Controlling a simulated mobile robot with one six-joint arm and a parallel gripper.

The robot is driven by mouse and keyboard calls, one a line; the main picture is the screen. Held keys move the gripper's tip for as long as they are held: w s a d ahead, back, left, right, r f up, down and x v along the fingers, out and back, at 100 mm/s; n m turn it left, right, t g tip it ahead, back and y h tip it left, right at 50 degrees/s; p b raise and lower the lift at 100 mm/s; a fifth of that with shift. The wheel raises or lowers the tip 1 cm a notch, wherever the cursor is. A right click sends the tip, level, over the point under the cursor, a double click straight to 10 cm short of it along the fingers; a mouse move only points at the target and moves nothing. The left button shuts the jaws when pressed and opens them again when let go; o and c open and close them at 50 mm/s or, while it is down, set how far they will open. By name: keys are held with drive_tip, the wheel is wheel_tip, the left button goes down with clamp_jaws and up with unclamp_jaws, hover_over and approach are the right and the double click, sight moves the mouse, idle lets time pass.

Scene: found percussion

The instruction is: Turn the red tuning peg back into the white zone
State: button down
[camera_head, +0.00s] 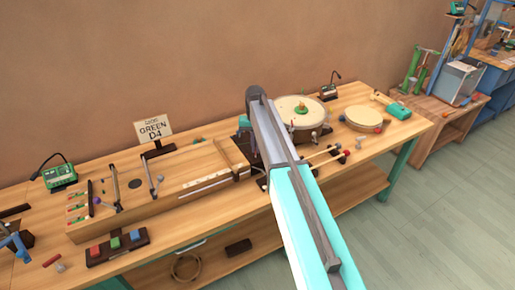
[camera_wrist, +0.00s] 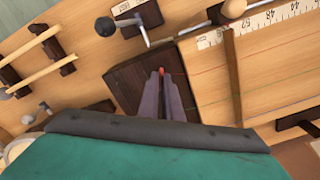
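In the wrist view, a small red knob (camera_wrist: 160,69), likely the red tuning peg, shows at the tips of my gripper (camera_wrist: 161,74). It lies over a dark wooden block (camera_wrist: 126,82) beside the pale stringed soundboard. The two grey fingers are close together with a narrow gap. I cannot tell whether they grip the knob or are just above it. They hide most of the peg. I cannot make out a white zone or a pointer. In the head view, my arm covers the peg and most of the gripper.
A metal crank (camera_wrist: 137,26) stands close to the block in the wrist view. In the head view, a long wooden zither (camera_head: 150,207) lies left, with a "GREEN D4" sign (camera_head: 153,129) behind it. A drum (camera_head: 299,107) stands right. Coloured buttons (camera_head: 115,243) sit at the front left.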

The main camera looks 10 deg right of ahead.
drive_tip(key=n, duration=0.3)
drive_tip(key=n+b, duration=0.1)
drive_tip(key=shift+w+r+n, duration=0.15)
drive_tip(key=shift+w+n, duration=0.15)
drive_tip(key=n, duration=0.5)
drive_tip(key=shift+b, duration=0.4)
drive_tip(key=n, duration=0.4)
drive_tip(key=shift+n, duration=0.4)
drive_tip(key=n+b, duration=0.1)
drive_tip(key=n, duration=0.8)
drive_tip(key=shift+n, duration=0.3)
drive_tip(key=n, duration=0.5)
drive_tip(key=shift+r, duration=0.1)
drive_tip(key=n, duration=0.3)
drive_tip(key=shift+n+b, duration=0.3)
drive_tip(key=shift+n, duration=2)
